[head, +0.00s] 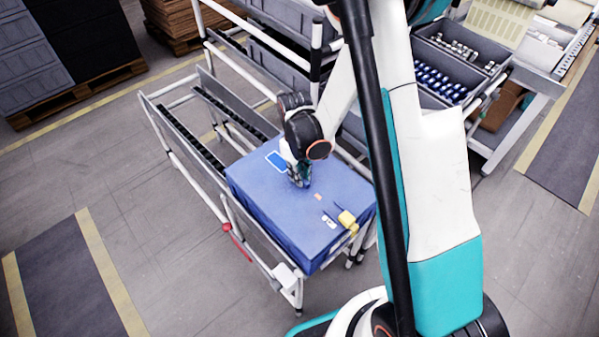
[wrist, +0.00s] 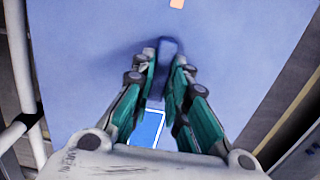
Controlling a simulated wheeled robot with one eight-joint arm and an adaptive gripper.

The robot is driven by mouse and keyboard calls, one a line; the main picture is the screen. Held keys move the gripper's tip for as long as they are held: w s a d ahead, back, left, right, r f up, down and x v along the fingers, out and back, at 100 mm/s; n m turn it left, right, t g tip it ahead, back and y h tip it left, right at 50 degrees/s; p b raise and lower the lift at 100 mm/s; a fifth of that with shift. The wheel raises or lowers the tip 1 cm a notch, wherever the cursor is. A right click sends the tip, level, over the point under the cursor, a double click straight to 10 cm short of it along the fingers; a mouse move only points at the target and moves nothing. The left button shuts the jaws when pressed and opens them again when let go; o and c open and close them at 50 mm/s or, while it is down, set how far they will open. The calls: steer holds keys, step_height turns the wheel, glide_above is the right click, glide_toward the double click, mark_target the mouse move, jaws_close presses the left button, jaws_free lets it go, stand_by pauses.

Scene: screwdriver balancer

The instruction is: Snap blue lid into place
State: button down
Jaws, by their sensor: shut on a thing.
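A large blue box with a flat blue top, seemingly the blue lid (head: 250,195), sits on a pipe-frame rack. The lid fills much of the wrist view (wrist: 85,60). I cannot see a seam or tell whether the lid is fully seated. My gripper (head: 300,182) is over the middle of the lid, pointing down. In the wrist view my gripper (wrist: 166,58) is closed around a small dark blue raised piece (wrist: 168,48), which looks like a handle on the lid. The fingers hide part of it.
The rack's white rails (head: 165,130) run along the left. A bin of blue parts (head: 440,84) stands behind at right. The floor at left is clear.

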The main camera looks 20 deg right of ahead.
steer(key=shift+f+b, duration=0.75)
steer(key=shift+b, duration=0.25)
stand_by(1.7)
steer(key=c, duration=1.5)
jaws_free()
steer(key=shift+r, duration=0.1)
steer(key=r, duration=1.2)
steer(key=shift+w+a, duration=0.15)
steer(key=shift+w, duration=0.25)
steer(key=shift+f, duration=0.1)
